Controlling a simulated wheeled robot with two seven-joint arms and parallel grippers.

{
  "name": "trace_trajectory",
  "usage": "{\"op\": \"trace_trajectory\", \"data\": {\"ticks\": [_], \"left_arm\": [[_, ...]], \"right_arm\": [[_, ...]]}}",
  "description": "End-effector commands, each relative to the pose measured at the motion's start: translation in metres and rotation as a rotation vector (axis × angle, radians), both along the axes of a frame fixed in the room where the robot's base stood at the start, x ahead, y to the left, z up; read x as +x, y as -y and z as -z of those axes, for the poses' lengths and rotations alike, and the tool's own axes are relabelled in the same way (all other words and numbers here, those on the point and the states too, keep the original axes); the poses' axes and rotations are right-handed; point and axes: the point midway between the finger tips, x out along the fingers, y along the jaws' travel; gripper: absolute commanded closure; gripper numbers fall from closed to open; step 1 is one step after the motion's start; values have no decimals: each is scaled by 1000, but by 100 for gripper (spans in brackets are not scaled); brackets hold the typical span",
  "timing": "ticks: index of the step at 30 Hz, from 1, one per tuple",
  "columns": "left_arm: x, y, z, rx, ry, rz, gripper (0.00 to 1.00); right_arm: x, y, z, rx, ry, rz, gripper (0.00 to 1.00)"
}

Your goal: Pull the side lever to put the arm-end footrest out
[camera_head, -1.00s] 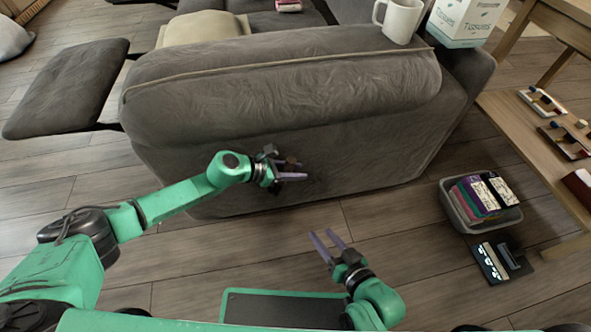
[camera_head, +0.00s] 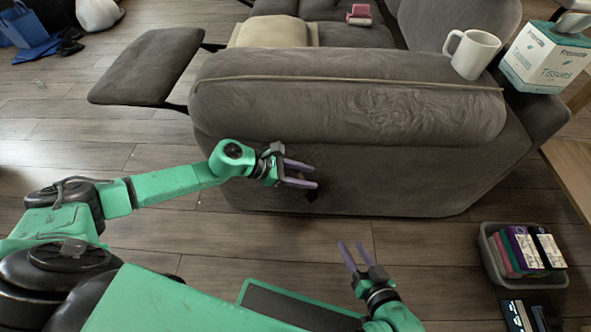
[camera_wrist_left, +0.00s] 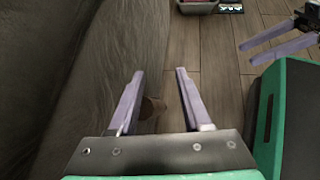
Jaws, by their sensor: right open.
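The grey sofa (camera_head: 380,170) stands with its arm end facing me. Its padded footrest (camera_head: 150,65) sticks out level at the left. A small dark piece, apparently the side lever (camera_head: 312,195), shows low on the arm's side panel, partly hidden by my left gripper (camera_head: 315,177). In the left wrist view my left gripper (camera_wrist_left: 160,72) is open, fingers apart, with a brownish piece (camera_wrist_left: 153,106) beside the left finger; contact is unclear. My right gripper (camera_head: 350,244) is open and empty above the floor, and also shows in the left wrist view (camera_wrist_left: 248,54).
A white mug (camera_head: 472,55) and a tissue box (camera_head: 540,60) stand at the sofa's back right. A grey bin (camera_head: 490,262) of colourful cases sits on the floor at right. A wooden table edge (camera_head: 572,165) is at far right.

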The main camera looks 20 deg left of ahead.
Motion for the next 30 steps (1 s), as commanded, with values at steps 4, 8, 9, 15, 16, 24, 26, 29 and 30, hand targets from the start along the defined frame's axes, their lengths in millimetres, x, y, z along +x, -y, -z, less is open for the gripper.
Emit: {"op": "trace_trajectory", "data": {"ticks": [4,8,9,15,16,24,26,29,30], "left_arm": [[-11,-21,-11,7,-6,-4,54],[-14,-28,-15,7,-6,-2,54],[-14,-28,-15,8,-5,-2,54],[-14,-28,-16,5,-3,-1,54],[-14,-28,-16,5,-3,-1,54],[-17,-36,-12,7,-7,-4,54],[-20,-41,-11,8,-7,-5,54],[-24,-50,-10,11,-8,-6,54],[-25,-52,-9,12,-9,-5,54]], "right_arm": [[-2,0,-3,-5,-12,-5,50],[-2,0,-4,-8,-11,-8,50],[-2,1,-4,-9,-11,-8,50],[-2,1,-4,-12,-9,-12,50],[-2,1,-4,-12,-8,-13,50],[-4,-1,5,-8,-16,-10,50],[-4,-1,9,-9,-14,-10,50],[-3,0,15,-8,-14,-10,50],[-3,0,17,-9,-12,-10,50]]}}
